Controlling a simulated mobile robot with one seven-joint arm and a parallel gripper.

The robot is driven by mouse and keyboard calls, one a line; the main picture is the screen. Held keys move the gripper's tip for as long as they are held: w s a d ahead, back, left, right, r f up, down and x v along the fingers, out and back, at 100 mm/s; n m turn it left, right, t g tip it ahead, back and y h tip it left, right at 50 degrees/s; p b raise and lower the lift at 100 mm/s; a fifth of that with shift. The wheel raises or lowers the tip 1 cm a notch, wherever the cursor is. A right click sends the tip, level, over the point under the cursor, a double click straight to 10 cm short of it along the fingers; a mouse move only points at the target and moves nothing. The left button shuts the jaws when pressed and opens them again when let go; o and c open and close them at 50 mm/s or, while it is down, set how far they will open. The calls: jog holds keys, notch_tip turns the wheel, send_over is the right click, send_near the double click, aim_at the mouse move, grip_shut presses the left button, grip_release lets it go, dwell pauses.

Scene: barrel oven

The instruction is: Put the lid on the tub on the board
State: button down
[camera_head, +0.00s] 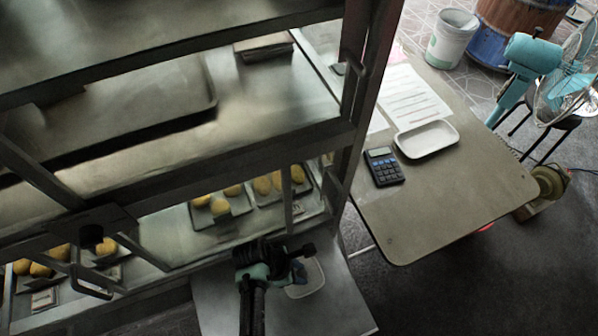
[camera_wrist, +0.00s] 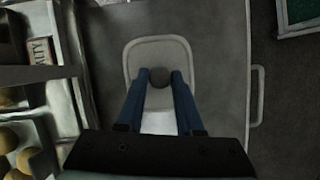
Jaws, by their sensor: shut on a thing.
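My gripper (camera_head: 296,270) is over the grey board at the bottom middle of the head view. In the wrist view its two blue fingers (camera_wrist: 160,80) are shut on a dark round knob (camera_wrist: 160,76), apparently the lid's. A pale, rounded rectangular shape with a raised rim (camera_wrist: 158,44) lies around and below the knob. Its pale edge also shows in the head view (camera_head: 307,280), partly hidden by my gripper. I cannot tell lid from tub there, or whether the lid touches the tub. The grey board (camera_head: 338,308) lies beneath.
A metal rack (camera_head: 170,165) with trays of yellow buns (camera_head: 220,206) stands close on the left. To the right, a table (camera_head: 460,190) holds a calculator (camera_head: 383,166), papers (camera_head: 412,95) and a white dish (camera_head: 427,139). The board has bare room around the pale shape.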

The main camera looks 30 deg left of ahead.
dwell(0.3)
grip_release()
dwell(0.4)
jog(key=shift+r, duration=0.1)
notch_tip(320, 180, up, 7)
jog(key=p, duration=0.7)
dwell(0.4)
grip_shut()
dwell(0.5)
